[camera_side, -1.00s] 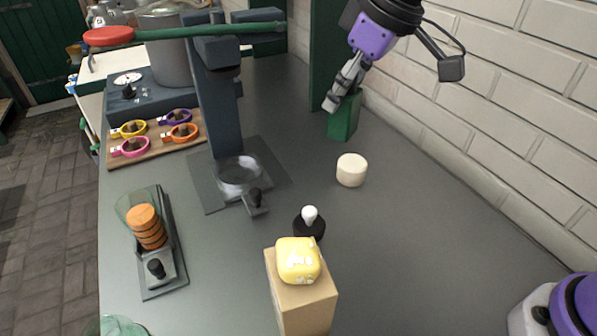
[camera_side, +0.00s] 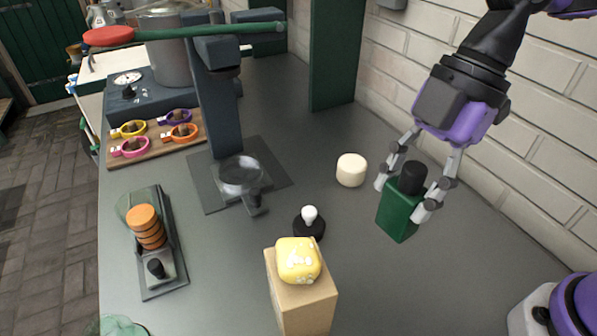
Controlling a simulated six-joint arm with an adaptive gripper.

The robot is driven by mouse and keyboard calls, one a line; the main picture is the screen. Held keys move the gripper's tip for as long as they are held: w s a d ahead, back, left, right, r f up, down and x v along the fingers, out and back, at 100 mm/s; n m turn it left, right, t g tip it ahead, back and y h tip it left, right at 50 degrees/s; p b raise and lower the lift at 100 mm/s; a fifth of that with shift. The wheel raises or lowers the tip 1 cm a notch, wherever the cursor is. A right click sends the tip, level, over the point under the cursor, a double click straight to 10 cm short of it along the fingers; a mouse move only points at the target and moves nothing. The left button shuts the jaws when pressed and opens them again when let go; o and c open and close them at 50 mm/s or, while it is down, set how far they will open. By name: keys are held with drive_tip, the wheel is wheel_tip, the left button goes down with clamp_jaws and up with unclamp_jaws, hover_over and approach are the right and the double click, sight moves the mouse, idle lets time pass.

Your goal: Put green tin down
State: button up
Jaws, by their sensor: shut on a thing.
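The green tin (camera_side: 396,216) is a dark green box with a black cap (camera_side: 412,175) on top. It is upright, a little tilted, at the right of the counter in the side view. My gripper (camera_side: 404,200) comes down from the upper right, with one finger on each side of the tin, shut on it. The tin's base is at or just above the grey counter (camera_side: 370,285); I cannot tell whether it touches.
A cream round block (camera_side: 351,170) stands left of the tin. A black-and-white knobbed tool (camera_side: 309,220) and a yellow block on a wooden post (camera_side: 298,262) stand to the left and front. A white brick wall (camera_side: 540,130) runs along the right. The counter in front of the tin is clear.

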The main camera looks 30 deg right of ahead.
sight(411, 236)
drive_tip(key=s+a+f+n+g+h, duration=0.1)
drive_tip(key=s+a+n+g+h, duration=0.1)
drive_tip(key=s+n, duration=0.5)
drive_tip(key=s+a+f+n+g+h, duration=0.15)
drive_tip(key=s+n, duration=0.35)
drive_tip(key=n, duration=0.5)
drive_tip(key=shift+g+h, duration=0.35)
drive_tip(key=shift+h, duration=0.2)
drive_tip(key=w+d+f, duration=0.1)
drive_tip(key=w+f, duration=0.1)
drive_tip(key=w, duration=0.1)
drive_tip(key=w+d+f, duration=0.1)
drive_tip(key=w+d, duration=0.1)
drive_tip(key=w, duration=0.1)
drive_tip(key=w+d+f, duration=0.1)
drive_tip(key=w+f, duration=0.1)
drive_tip(key=w, duration=0.1)
drive_tip(key=shift+w+d+f, duration=0.25)
drive_tip(key=shift+w+f, duration=0.1)
drive_tip(key=shift+w, duration=0.05)
drive_tip(key=shift+w+f, duration=0.1)
drive_tip(key=shift+f, duration=2)
drive_tip(key=o, duration=1.2)
drive_tip(key=shift+f, duration=0.1)
